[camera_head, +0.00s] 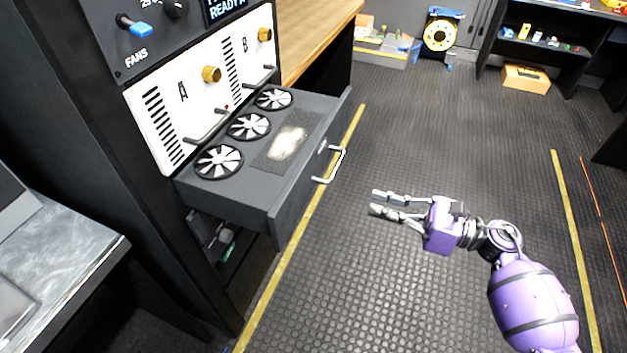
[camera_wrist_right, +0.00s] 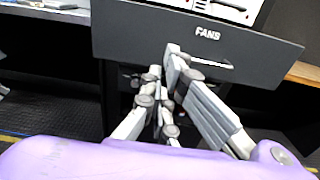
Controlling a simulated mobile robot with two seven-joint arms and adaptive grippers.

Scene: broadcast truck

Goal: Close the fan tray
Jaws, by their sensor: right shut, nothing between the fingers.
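The fan tray (camera_head: 305,195) is a dark drawer pulled out of the equipment rack in the head view, with three round fans and a dusty grey patch on top. A pale bar handle (camera_head: 335,165) is on its front face. My right gripper (camera_head: 373,202) is shut and empty, in front of the tray and to the right of the handle, pointing towards the tray. In the right wrist view, the tray front (camera_wrist_right: 130,35) with its FANS label spans the top. The fingertips (camera_wrist_right: 176,52) overlap it and partly hide the handle (camera_wrist_right: 212,65). My left gripper is out of view.
White panels A and B (camera_head: 185,105) with brass knobs and dark handles sit above the tray. A blue FANS switch (camera_head: 140,29) is higher up. A grey counter (camera_head: 60,255) stands at left. The ribbed floor (camera_head: 450,130) right of the tray is clear.

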